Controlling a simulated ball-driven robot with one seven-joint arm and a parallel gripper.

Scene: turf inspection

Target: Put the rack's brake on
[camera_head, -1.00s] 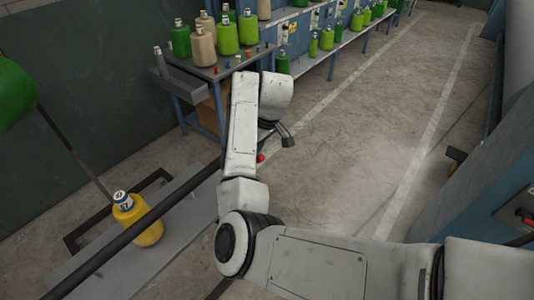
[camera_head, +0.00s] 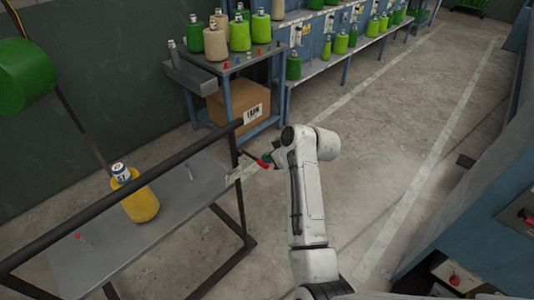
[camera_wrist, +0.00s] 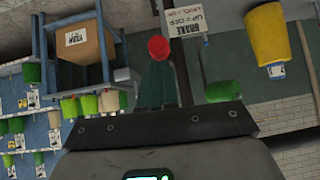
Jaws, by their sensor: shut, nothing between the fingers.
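The rack (camera_head: 180,208) is a grey shelf in a dark frame at the left of the head view, with a yellow spool (camera_head: 141,204) on it. The brake lever's red knob (camera_head: 264,164) sticks out at the rack's near-right end; its exact angle is hard to tell. The knob also shows in the wrist view (camera_wrist: 158,47), beside a white brake sign (camera_wrist: 187,22). My gripper (camera_head: 274,155) is at the knob. In the wrist view its dark fingers (camera_wrist: 157,78) are together and empty, with the knob just past their tips; I cannot tell whether they touch.
A blue-framed table (camera_head: 235,62) with green and tan spools stands behind, a cardboard box (camera_head: 240,104) under it. A long spool bench (camera_head: 345,52) runs along the back. Blue machinery (camera_head: 490,235) is at the right. The floor (camera_head: 400,130) between is clear.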

